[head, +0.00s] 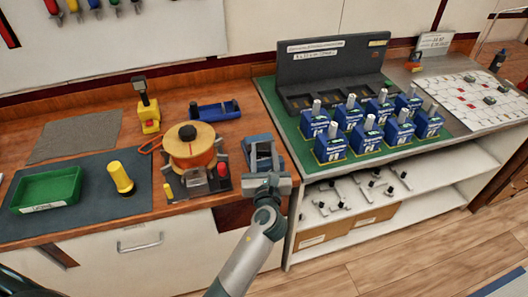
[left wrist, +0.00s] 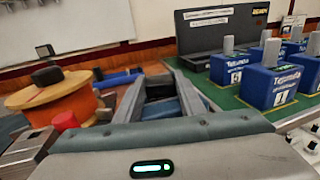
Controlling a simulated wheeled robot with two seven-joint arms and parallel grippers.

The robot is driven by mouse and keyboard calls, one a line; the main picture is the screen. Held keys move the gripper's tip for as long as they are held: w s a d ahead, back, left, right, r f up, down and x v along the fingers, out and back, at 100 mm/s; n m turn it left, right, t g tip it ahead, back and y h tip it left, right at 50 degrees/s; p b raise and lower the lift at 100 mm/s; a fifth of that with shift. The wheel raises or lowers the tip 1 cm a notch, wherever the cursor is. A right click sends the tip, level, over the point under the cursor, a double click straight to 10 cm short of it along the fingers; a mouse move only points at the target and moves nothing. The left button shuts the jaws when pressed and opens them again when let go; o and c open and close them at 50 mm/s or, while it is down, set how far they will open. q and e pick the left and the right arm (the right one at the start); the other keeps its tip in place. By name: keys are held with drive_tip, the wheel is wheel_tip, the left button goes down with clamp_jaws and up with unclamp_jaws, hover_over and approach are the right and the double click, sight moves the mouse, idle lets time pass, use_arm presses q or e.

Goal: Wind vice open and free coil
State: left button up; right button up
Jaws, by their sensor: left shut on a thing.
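The blue and grey vice (head: 262,152) stands at the right end of the wooden bench. It also shows, partly hidden, beyond my gripper in the left wrist view (left wrist: 160,108). My left gripper (head: 268,180) is at the near side of the vice, shut on what appears to be its handle; the grip itself is mostly hidden. An orange coil (head: 190,152) with a dark knob on top sits on a stand left of the vice. It also shows at the left in the left wrist view (left wrist: 55,98). My right gripper is not in view.
Several blue breakers (head: 360,140) stand in rows on a green mat to the right. A red knob (head: 222,169) and a yellow-handled tool (head: 168,192) are near the coil. A blue holder (head: 215,110) lies behind. A green tray (head: 48,190) is far left.

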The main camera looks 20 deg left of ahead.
use_arm(q)
drive_tip(key=shift+w+a, duration=0.2)
idle(0.6)
drive_tip(key=o, duration=1.3)
drive_tip(key=b+v, duration=0.4)
drive_tip(key=v, duration=1.3)
drive_tip(key=shift+s, duration=0.2)
